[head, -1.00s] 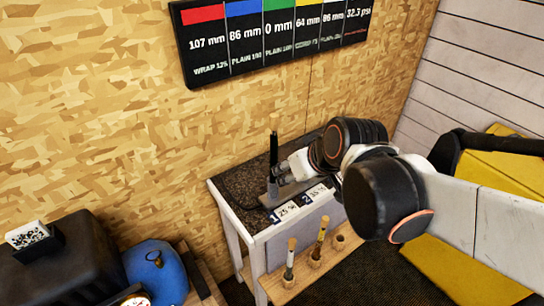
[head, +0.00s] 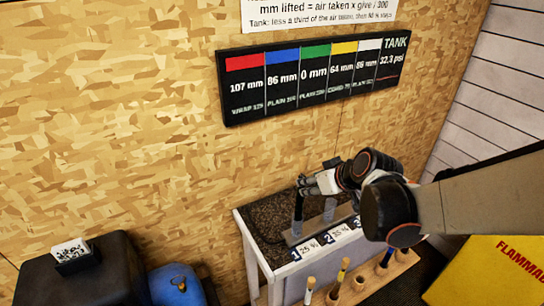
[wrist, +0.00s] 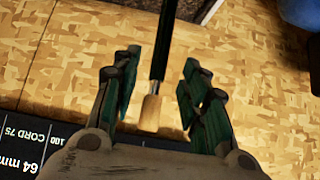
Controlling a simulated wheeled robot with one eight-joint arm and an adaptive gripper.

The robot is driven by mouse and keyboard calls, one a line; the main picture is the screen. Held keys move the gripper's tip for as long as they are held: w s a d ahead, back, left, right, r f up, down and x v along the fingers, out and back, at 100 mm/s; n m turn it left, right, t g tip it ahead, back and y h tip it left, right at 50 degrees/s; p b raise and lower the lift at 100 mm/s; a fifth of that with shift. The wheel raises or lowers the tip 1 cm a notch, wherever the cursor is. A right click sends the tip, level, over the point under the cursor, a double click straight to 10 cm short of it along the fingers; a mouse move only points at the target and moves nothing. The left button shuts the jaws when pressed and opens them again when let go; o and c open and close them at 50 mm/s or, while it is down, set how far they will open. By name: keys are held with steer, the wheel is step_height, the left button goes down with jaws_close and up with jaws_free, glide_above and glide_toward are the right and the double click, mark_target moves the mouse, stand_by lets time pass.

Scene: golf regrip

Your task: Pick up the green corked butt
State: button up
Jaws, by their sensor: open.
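A dark club butt (head: 298,207) stands upright at the left end of a grey rack on the bench; its top is hidden behind my gripper. In the wrist view a black shaft with a tan cork end (wrist: 152,112) lies between my two fingers, with a gap on each side. I cannot make out any green on it. My gripper (wrist: 160,62) is open around the shaft and does not visibly touch it. In the head view my gripper (head: 305,186) is at the top of that butt.
A lower shelf (head: 365,289) holds several corked butts, one yellow (head: 343,266) and one blue (head: 387,257). Numbered cards (head: 308,247) lie along the bench (head: 270,264) front. A coloured readout board (head: 315,77) hangs on the wall behind. A yellow cabinet (head: 490,275) stands at right.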

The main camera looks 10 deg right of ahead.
mark_target(300, 200)
steer(key=b+x, duration=0.4)
steer(key=x, duration=0.3)
steer(key=shift+w+f, duration=0.2)
steer(key=shift+w, duration=0.05)
steer(key=shift+a, duration=0.1)
steer(key=shift+c, duration=0.6)
jaws_close()
